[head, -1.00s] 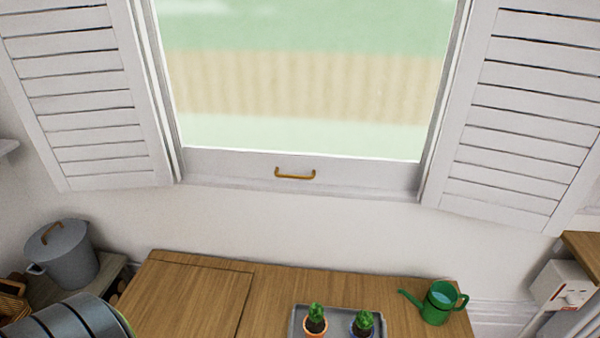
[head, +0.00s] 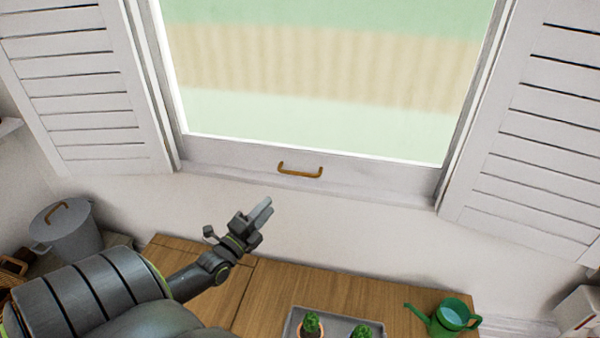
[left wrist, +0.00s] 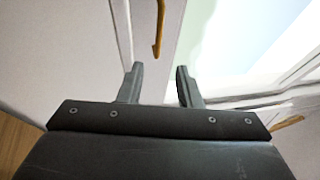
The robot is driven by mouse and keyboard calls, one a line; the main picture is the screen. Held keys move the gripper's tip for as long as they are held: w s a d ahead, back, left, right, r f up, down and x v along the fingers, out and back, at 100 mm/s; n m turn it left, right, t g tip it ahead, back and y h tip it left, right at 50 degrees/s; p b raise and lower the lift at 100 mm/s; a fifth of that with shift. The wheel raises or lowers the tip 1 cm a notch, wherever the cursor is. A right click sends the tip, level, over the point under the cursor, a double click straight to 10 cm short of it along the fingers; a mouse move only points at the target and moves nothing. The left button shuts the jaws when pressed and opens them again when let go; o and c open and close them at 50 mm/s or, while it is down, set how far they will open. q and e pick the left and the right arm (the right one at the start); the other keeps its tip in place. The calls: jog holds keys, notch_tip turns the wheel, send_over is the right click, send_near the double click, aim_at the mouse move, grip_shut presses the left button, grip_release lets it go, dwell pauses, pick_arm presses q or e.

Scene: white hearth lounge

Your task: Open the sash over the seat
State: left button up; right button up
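The window sash (head: 230,155) has a pale bottom rail with a brass bar handle (head: 300,171) at its middle. The sash looks down in its frame. My left gripper (head: 264,211) is below and left of the handle, apart from it, pointing up and right. In the left wrist view my left gripper (left wrist: 160,70) has its two fingers apart with nothing between them. A brass bar (left wrist: 160,28) shows beyond the fingertips, and another brass piece (left wrist: 288,123) shows at the right edge; I cannot tell which is the sash handle. My right gripper is not in view.
A wooden seat (head: 275,288) runs below the window. It bears a grey tray (head: 340,318) with small potted plants and a green watering can (head: 448,318). White louvred shutters (head: 85,100) flank the window. A grey lidded pot (head: 72,233) stands at left.

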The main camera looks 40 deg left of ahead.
aim_at(298, 173)
pick_arm(q)
jog(key=b+x, duration=0.2)
jog(key=x, duration=1.3)
jog(key=shift+w+f+b, duration=0.1)
jog(key=shift+w+b, duration=0.1)
jog(key=shift+b, duration=0.1)
grip_shut()
